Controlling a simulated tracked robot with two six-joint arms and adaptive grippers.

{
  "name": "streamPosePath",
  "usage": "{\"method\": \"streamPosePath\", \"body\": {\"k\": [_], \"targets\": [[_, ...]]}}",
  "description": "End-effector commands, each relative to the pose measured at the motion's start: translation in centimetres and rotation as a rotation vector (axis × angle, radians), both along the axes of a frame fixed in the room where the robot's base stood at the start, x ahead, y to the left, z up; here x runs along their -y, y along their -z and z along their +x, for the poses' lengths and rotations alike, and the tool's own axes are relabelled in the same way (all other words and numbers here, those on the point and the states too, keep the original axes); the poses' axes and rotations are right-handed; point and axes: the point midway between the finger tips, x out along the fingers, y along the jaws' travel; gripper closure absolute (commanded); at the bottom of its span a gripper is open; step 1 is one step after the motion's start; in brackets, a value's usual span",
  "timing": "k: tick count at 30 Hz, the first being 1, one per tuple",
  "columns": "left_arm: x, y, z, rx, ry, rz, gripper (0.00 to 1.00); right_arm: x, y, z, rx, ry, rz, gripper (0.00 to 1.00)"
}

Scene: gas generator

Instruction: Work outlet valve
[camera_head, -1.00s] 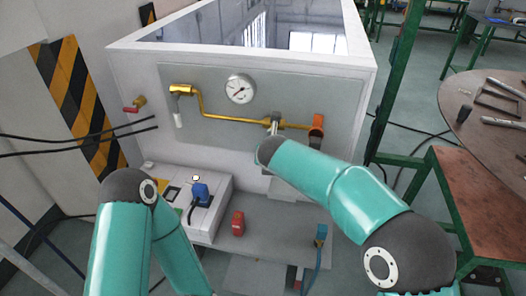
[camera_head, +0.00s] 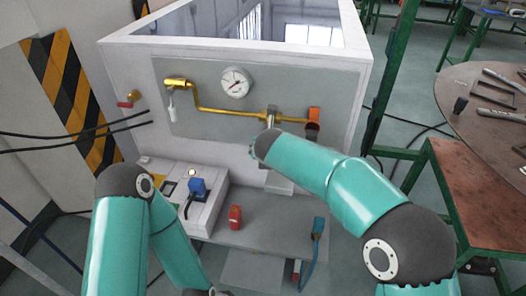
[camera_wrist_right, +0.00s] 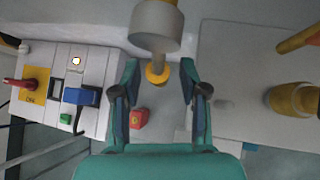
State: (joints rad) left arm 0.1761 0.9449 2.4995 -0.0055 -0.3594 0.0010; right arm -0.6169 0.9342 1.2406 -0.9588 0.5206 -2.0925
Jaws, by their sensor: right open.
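A brass pipe (camera_head: 235,112) runs across the grey panel of the generator. At its left end is a brass fitting with a white lever (camera_head: 171,105) hanging down. A silver valve part (camera_head: 270,118) sits on the pipe right of centre. An orange fitting (camera_head: 314,114) is at the right end.
A pressure gauge (camera_head: 235,82) is above the pipe. A red-handled tap (camera_head: 128,101) is on the left side. Below are a control box with a blue plug (camera_head: 198,187), a red object (camera_head: 235,217) and a blue connector (camera_head: 318,228). A round table (camera_head: 468,110) stands at the right.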

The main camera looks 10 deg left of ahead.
Motion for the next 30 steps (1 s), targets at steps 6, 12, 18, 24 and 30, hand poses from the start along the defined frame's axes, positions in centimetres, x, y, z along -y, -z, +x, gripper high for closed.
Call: {"method": "streamPosePath", "body": {"k": [6, 12, 18, 24, 30], "targets": [[0.0, 0.0, 0.0, 0.0, 0.0, 0.0, 0.57, 0.8, -2.6, -2.5, 0.003, -0.002, 0.001, 0.57], [0.0, 0.0, 0.0, 0.0, 0.0, 0.0, 0.57, 1.8, -5.4, -5.3, 0.003, -0.001, 0.001, 0.57], [0.0, 0.0, 0.0, 0.0, 0.0, 0.0, 0.57, 2.4, -7.1, -7.2, 0.0, -0.001, 0.0, 0.57], [0.0, 0.0, 0.0, 0.0, 0.0, 0.0, 0.57, 2.7, -7.6, -7.8, -0.002, -0.001, -0.001, 0.57], [0.0, 0.0, 0.0, -0.001, 0.0, 0.0, 0.58, 2.7, -7.6, -7.8, -0.002, -0.001, -0.001, 0.57]]}}
